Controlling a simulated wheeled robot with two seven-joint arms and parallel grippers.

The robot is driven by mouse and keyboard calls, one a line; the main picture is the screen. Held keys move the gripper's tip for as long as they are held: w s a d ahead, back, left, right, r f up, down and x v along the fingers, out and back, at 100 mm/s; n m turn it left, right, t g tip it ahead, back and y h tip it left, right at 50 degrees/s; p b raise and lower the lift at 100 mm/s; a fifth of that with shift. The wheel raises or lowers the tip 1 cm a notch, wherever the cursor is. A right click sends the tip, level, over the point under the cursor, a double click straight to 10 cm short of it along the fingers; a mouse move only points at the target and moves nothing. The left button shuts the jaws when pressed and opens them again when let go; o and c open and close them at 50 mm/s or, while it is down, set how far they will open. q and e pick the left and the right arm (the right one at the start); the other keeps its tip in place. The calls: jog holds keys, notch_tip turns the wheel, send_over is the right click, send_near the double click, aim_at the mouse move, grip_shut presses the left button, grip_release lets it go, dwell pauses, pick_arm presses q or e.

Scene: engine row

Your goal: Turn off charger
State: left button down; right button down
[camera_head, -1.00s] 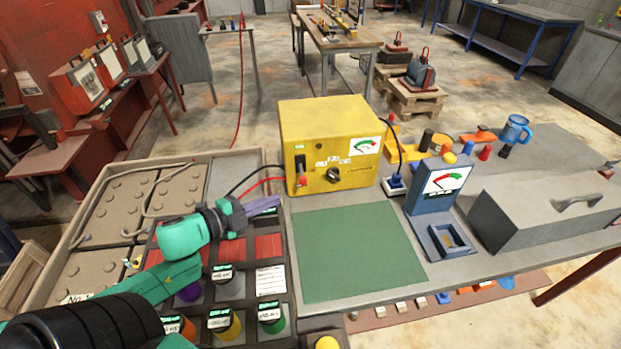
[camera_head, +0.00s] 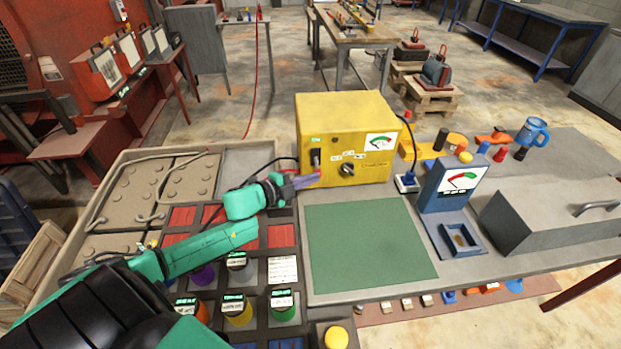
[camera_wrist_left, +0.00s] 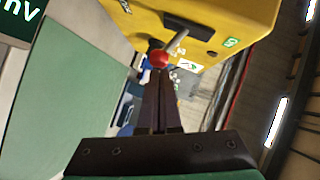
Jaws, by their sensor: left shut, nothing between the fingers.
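The charger is a yellow box (camera_head: 345,125) with a green-and-red gauge, a black knob (camera_head: 347,169) and a black switch plate (camera_head: 315,158) on its front. In the left wrist view the charger (camera_wrist_left: 225,20) shows a metal lever with a red ball end (camera_wrist_left: 159,58). My left gripper (camera_head: 314,179) is shut and empty, its tips at the lower left of the charger's front. In the left wrist view the left fingertips (camera_wrist_left: 160,76) are right by the red ball; I cannot tell whether they touch. My right gripper is not in view.
A green mat (camera_head: 370,245) lies in front of the charger. A blue meter stand (camera_head: 450,187) and a grey lidded box (camera_head: 545,222) stand to the right. A compartment tray with capped jars (camera_head: 238,310) lies below my left arm. Cables run left of the charger.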

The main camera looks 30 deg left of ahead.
pick_arm(q)
jog(key=f+b, duration=0.1)
jog(key=b, duration=0.1)
jog(key=f+m+t+b, duration=0.1)
jog(key=b, duration=0.1)
jog(key=shift+w+a+f, duration=0.15)
jog(key=shift+a, duration=0.05)
jog(key=v, duration=1.4)
jog(key=shift+s, duration=0.35)
